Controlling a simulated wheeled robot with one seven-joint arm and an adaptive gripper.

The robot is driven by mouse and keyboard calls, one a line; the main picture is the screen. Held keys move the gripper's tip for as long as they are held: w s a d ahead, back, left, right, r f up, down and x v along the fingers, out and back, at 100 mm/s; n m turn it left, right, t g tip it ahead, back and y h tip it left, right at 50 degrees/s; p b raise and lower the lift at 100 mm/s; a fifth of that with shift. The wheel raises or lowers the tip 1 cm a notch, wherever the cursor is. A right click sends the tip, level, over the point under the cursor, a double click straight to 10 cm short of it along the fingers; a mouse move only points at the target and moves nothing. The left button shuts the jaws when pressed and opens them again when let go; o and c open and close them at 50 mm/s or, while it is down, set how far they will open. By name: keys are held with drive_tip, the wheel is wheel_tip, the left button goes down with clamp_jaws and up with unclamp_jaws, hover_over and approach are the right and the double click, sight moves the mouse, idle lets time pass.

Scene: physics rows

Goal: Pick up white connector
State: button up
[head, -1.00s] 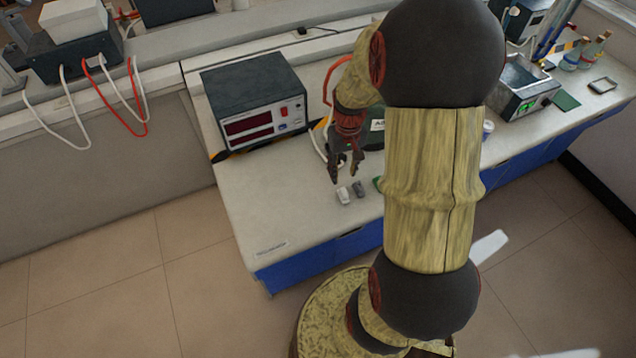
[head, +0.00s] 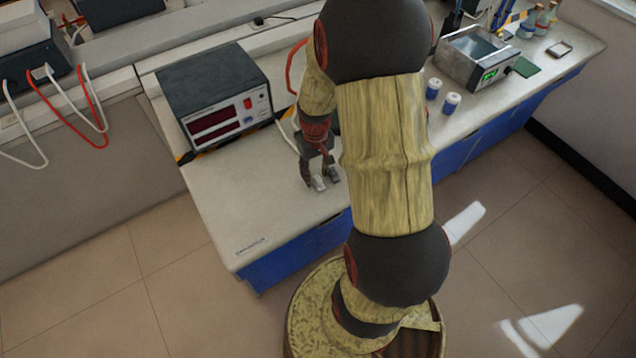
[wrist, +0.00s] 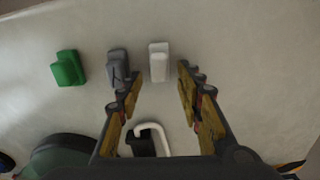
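The white connector (wrist: 158,63) stands on the pale bench top, ahead of the gap between my fingertips in the wrist view. In the head view my gripper (head: 309,180) points down close to the bench. A grey connector (wrist: 117,68) stands just left of the white one, close to the tip of my left finger; I cannot tell whether they touch. A green connector (wrist: 68,68) stands farther left.
A dark instrument box (head: 215,95) with red displays stands left of my gripper in the head view. A white cable (wrist: 152,132) lies between my fingers near the palm. The bench (head: 245,195) is clear toward its front left.

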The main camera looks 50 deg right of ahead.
drive_tip(key=shift+c, duration=0.8)
drive_tip(key=c, duration=0.8)
drive_tip(key=shift+r, duration=0.1)
